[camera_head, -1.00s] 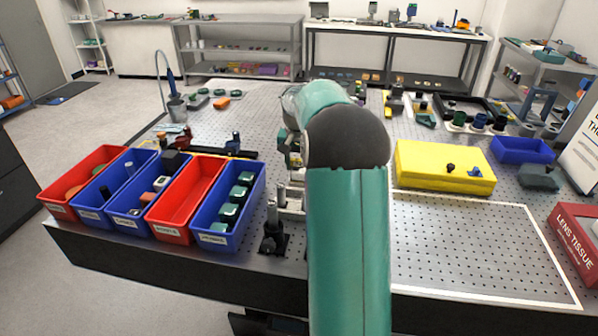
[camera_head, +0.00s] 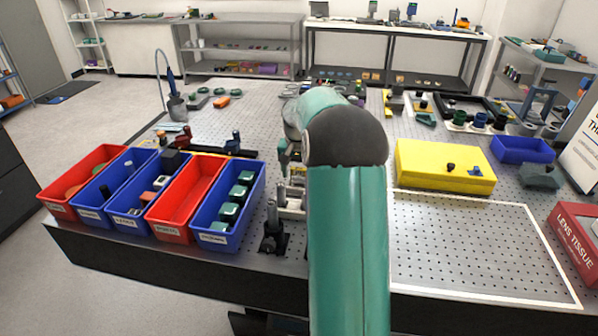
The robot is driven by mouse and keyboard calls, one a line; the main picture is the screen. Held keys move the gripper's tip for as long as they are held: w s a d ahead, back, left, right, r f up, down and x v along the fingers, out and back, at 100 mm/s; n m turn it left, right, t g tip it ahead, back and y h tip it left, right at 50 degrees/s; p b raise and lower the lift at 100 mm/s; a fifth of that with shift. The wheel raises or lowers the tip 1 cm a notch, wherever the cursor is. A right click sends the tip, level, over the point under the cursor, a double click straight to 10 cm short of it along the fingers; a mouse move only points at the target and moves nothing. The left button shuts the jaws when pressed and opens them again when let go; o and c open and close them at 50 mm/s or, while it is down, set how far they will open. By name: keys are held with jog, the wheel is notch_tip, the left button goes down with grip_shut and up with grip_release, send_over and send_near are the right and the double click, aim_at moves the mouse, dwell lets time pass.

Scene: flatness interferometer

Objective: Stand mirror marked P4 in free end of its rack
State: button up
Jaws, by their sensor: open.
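My teal arm with its dark elbow fills the middle of the head view and hides much behind it. Part of my gripper (camera_head: 285,158) shows just left of the arm, low over the bench; its fingertips are small and partly hidden. It is open. Below it, a pale low fixture (camera_head: 291,206) with small upright parts stands at the arm's left edge, partly covered; I cannot tell whether it is the mirror rack. No P4 mark is readable, and I cannot pick out the mirror. I cannot tell whether the gripper touches anything.
Red and blue bins (camera_head: 225,240) line the bench's front left; one blue bin holds several teal-topped pieces. A dark post mount (camera_head: 273,232) stands right of them. A yellow box (camera_head: 444,166) lies right of my arm, behind a clear white-outlined area (camera_head: 465,245).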

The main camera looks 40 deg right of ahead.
notch_tip(320, 180, up, 12)
jog(key=a, duration=0.1)
jog(key=s+a+r+n+t, duration=0.1)
jog(key=s+a+r, duration=0.1)
jog(key=a, duration=0.3)
jog(key=s+a+r+n, duration=0.1)
jog(key=a+r, duration=0.2)
jog(key=a, duration=0.3)
jog(key=s+a+n+t, duration=0.1)
jog(key=s+a+n, duration=0.2)
jog(key=s+a, duration=0.5)
jog(key=s+a+n+t, duration=0.15)
jog(key=s+a, duration=0.35)
jog(key=a, duration=0.6)
jog(key=s+a+f+n+t+y, duration=0.1)
jog(key=s+a+f+n, duration=0.3)
jog(key=s, duration=0.4)
jog(key=shift+s+a+f, duration=0.35)
jog(key=shift+s+a, duration=0.05)
jog(key=shift+a, duration=0.4)
